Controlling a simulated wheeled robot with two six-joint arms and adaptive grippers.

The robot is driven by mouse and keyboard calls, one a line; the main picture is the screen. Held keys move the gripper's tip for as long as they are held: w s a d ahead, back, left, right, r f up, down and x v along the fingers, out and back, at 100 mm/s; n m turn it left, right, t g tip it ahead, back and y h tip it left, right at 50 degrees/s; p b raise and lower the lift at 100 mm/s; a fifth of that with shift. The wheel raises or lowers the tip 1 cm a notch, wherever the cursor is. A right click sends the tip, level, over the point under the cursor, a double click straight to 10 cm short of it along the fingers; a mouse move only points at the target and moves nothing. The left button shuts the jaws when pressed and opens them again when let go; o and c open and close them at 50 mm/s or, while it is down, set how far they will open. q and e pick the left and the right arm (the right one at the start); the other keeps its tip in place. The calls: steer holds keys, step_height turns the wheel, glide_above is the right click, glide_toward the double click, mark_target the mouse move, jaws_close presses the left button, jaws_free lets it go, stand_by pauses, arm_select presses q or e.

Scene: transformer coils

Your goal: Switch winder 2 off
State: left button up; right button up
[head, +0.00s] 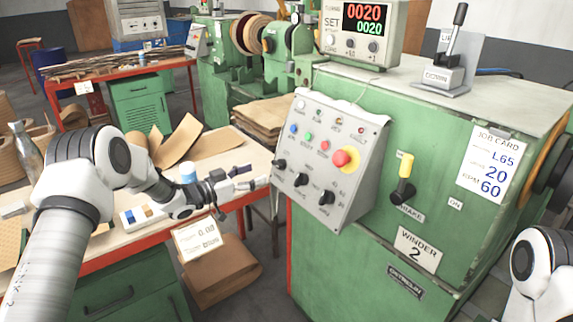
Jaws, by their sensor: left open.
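Winder 2 is the green machine (345,267) at centre right, with a "WINDER 2" plate (417,250). Its sloped grey control panel (350,120) carries small coloured buttons and lamps, a large red mushroom button on a yellow base (345,159) and several black knobs along the lower edge, among them a middle knob (301,179). The labels are too small to read surely. My left gripper (256,177) is open and empty, just left of the panel, its fingers pointing at the lower-left black knob (280,164). I cannot tell whether it touches. My right gripper is out of view.
A counter box (360,32) reads 0020 over 0020 on top of the winder. A black lever (455,35) stands by a "DOWN" plate. A cluttered workbench (240,150) lies under my left arm.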

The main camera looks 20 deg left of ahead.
mark_target(275, 165)
arm_select(q)
steer(key=x, duration=0.6)
steer(key=shift+w+d+r+p, duration=0.15)
steer(key=shift+d+r+p, duration=0.25)
steer(key=shift+d, duration=0.05)
steer(key=shift+r, duration=0.2)
steer(key=shift+f, duration=0.1)
steer(key=c, duration=1.2)
